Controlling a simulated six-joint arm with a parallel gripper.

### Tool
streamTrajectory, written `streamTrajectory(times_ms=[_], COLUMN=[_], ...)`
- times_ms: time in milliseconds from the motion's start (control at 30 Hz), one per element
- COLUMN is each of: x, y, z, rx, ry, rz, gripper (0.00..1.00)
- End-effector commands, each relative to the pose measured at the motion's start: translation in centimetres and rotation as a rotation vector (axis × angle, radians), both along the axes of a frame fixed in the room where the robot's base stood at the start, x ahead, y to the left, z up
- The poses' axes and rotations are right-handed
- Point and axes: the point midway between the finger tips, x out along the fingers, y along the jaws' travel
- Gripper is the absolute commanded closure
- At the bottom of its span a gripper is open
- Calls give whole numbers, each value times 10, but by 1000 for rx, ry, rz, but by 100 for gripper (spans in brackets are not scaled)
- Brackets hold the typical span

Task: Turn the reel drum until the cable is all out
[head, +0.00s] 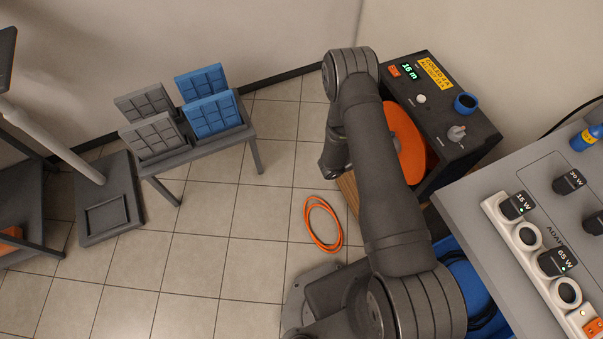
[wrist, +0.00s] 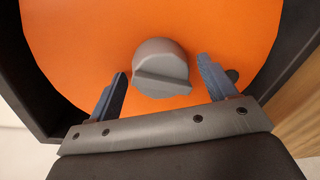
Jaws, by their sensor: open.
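The orange reel drum (head: 407,143) sits in the open front of a black cabinet, partly hidden behind my arm in the head view. It fills much of the wrist view (wrist: 80,45), with a grey knob (wrist: 160,68) at its middle. My gripper (wrist: 163,75) is open, with one finger on each side of the knob and a gap to both. The cable (head: 323,224) lies as a loose orange coil on the floor in front of the cabinet. The cabinet's display (head: 409,71) reads 16 m in green.
A yellow label (head: 432,74), a blue ring (head: 466,103) and a grey switch (head: 457,133) are on the cabinet top. A grey bench with adapters (head: 513,206) stands at right. A small table with grey and blue panels (head: 210,116) stands left.

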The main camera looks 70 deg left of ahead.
Motion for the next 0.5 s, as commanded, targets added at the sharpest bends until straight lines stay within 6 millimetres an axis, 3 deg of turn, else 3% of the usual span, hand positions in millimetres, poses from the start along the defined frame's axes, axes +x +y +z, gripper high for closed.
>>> streamTrajectory(times_ms=[500], x=[0], y=[1], z=[-1], rx=[-488], ry=[-1], rz=[0], gripper=[23])
